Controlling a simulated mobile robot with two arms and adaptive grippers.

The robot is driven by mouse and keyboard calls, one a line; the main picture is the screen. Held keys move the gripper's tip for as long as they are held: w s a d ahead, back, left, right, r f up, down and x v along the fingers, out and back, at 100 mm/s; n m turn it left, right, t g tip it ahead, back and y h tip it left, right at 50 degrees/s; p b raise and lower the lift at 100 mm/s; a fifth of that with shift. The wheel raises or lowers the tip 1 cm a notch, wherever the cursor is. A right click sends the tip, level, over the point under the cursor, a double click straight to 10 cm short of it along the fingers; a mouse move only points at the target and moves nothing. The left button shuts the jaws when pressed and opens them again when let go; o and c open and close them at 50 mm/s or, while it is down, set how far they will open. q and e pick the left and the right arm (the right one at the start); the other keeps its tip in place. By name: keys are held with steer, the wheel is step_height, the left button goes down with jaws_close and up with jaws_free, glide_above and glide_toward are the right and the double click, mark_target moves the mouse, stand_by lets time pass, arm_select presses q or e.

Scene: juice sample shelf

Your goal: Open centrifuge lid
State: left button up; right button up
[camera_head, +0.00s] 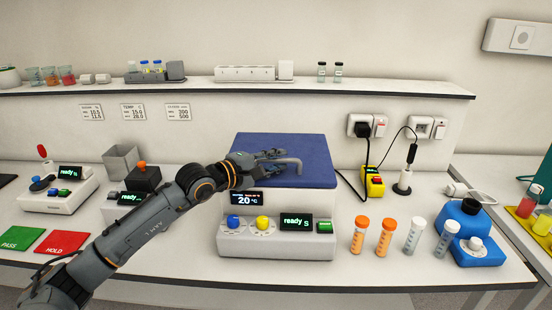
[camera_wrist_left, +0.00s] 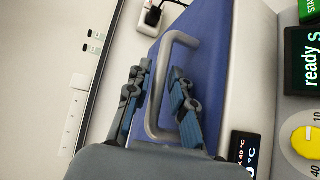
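The centrifuge (camera_head: 275,240) stands in the middle of the bench, with knobs and a "ready" display on its white front. Its blue lid (camera_head: 310,150) lies flat and looks closed. A grey bent handle (camera_head: 294,163) is on the lid. My left gripper (camera_head: 276,156) reaches in from the left, just above the lid at the handle. In the left wrist view, the two fingers (camera_wrist_left: 159,72) are apart, with the handle (camera_wrist_left: 153,100) between them and gaps visible. The lid (camera_wrist_left: 207,55) lies behind them. My right gripper is not in view.
Orange-capped and pale tubes (camera_head: 384,237) stand right of the centrifuge, next to a blue device (camera_head: 475,235). A yellow box (camera_head: 374,186) and a black cable are close to the lid's right side. A shelf (camera_head: 210,86) runs above the bench.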

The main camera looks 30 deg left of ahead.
arm_select(q)
steer(key=shift+c, duration=0.4)
jaws_close()
